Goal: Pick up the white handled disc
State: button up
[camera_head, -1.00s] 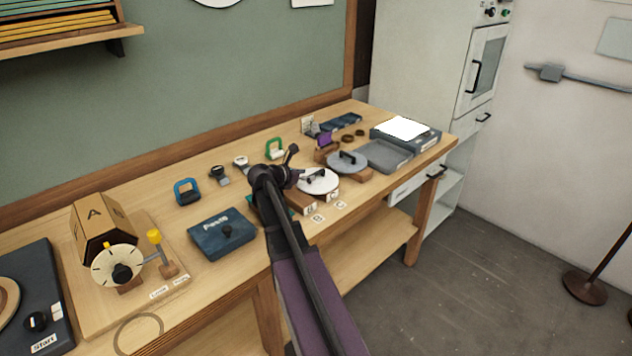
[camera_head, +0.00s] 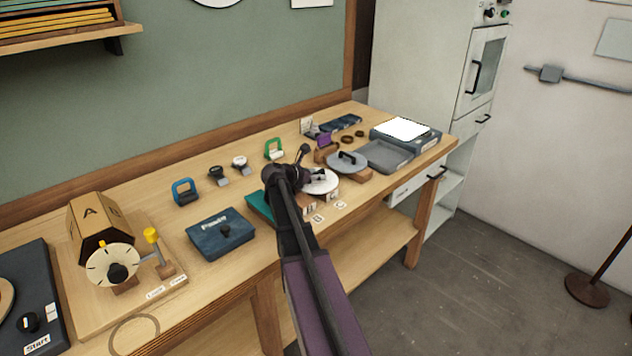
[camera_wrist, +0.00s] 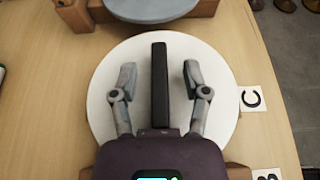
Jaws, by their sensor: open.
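The white handled disc (camera_wrist: 222,105) fills the middle of the wrist view, with a dark upright bar handle (camera_wrist: 160,85) across its centre. It also shows in the head view (camera_head: 326,184), partly hidden by my arm. My gripper (camera_wrist: 160,78) is open, with one finger on each side of the handle and a visible gap on both sides. In the head view my gripper (camera_head: 314,176) is over the disc. How far the fingertips are above the disc is hard to tell.
A grey handled disc (camera_head: 346,161) on a wooden block lies just beyond. Cards, one lettered C (camera_wrist: 252,99), lie by the table's front edge. A dark blue box (camera_head: 222,234) stands to the left. A grey tray (camera_head: 386,156) is at the right.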

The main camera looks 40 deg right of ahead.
aim_at(316, 172)
jog(key=shift+c, duration=0.2)
grip_shut()
jog(key=shift+r, duration=0.1)
dwell(0.4)
notch_tip(316, 172, up, 4)
jog(key=p, duration=0.4)
jog(key=s+d, duration=0.3)
jog(key=d, duration=0.4)
jog(key=s+d+p, duration=0.1)
jog(key=s+d, duration=0.3)
jog(key=d, duration=0.3)
jog(key=shift+s+r, duration=0.3)
jog(key=shift+r, duration=0.1)
